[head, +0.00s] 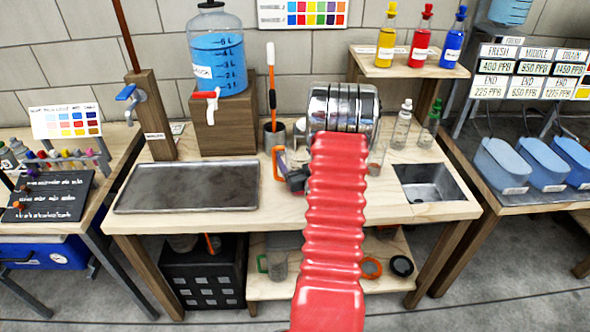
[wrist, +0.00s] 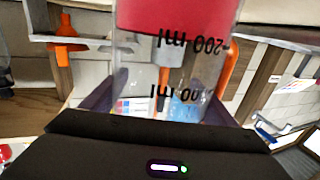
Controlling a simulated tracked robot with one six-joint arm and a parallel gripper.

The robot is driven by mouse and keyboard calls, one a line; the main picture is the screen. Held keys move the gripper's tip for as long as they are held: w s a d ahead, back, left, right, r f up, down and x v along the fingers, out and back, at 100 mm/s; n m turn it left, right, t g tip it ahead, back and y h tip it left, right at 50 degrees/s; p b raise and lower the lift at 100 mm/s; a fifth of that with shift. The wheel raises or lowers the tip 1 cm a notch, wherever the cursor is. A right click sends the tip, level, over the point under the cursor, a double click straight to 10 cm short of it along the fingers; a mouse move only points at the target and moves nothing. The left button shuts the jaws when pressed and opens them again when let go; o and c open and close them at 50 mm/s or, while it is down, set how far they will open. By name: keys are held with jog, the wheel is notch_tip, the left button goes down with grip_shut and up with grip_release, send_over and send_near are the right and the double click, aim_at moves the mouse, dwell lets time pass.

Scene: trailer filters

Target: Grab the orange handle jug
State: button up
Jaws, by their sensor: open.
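The orange handle jug is clear with black ml marks and fills the middle of the wrist view (wrist: 148,75). It appears upside down there, with red, apparently liquid, at the picture's top. Its orange handle (wrist: 232,65) is at its right. In the head view the orange handle (head: 277,163) shows on the bench, left of my red arm, which hides most of the jug. My gripper (wrist: 160,108) is open, with a dark purple finger on either side of the jug. I cannot tell whether they touch it. Part of my gripper (head: 292,172) shows beside the arm.
A grey tray (head: 187,187) lies left and a sink (head: 430,183) is right. Behind stand a blue water jug (head: 217,55) and a cup with an orange-handled brush (head: 271,85). A green-handled jug (head: 276,264) sits on the lower shelf.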

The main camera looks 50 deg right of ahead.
jog(key=c, duration=1)
jog(key=shift+c, duration=0.2)
jog(key=shift+r, duration=0.2)
jog(key=shift+r, duration=4.8)
